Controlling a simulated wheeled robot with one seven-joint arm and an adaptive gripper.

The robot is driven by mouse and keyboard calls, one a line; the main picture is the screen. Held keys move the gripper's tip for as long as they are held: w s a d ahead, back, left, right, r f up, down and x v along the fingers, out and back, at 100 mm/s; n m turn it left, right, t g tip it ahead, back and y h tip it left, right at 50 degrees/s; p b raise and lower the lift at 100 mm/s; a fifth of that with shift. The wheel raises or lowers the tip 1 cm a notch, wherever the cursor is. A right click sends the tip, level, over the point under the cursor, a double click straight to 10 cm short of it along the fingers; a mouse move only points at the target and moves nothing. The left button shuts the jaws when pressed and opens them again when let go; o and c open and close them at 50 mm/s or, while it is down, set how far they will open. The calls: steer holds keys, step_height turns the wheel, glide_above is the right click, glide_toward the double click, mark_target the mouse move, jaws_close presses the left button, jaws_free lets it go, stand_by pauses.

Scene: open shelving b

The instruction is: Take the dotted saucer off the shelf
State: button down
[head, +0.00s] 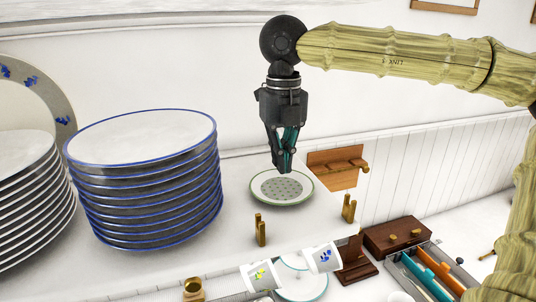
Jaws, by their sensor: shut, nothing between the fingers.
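The dotted saucer (283,188) is a small white plate with a green rim and a grey dotted centre. It lies flat on the white shelf (190,258) in the middle of the head view. My gripper (284,170) points straight down over the far part of the saucer. Its fingers are shut with nothing between them. The fingertips overlap the saucer's far side in the picture; I cannot tell whether they touch it.
A tall stack of blue-rimmed plates (145,180) stands left of the saucer, with more plates (30,205) further left. Two brass pegs (260,230) (348,208) stand at the shelf's front. A wooden rack (335,167) is behind right. Mugs (322,258) and a pen tray (425,275) are lower.

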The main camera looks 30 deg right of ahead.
steer(key=p, duration=0.2)
glide_toward(266, 169)
steer(key=s, duration=0.1)
steer(key=s+f, duration=0.1)
steer(key=s, duration=0.1)
steer(key=shift+s+a+f, duration=0.25)
steer(key=shift+a+f, duration=0.1)
steer(key=shift+f, duration=0.05)
steer(key=w+p, duration=0.1)
steer(key=w, duration=0.1)
steer(key=w+d+p, duration=0.1)
steer(key=w, duration=0.1)
steer(key=shift+w+f, duration=0.1)
steer(key=shift+w, duration=0.1)
step_height(266, 169, down, 5)
steer(key=shift+s+f+p, duration=0.1)
steer(key=shift+p, duration=1.05)
steer(key=shift+s+a+p, duration=0.15)
steer(key=shift+s+p, duration=0.3)
steer(key=shift+s, duration=0.05)
steer(key=shift+w, duration=0.1)
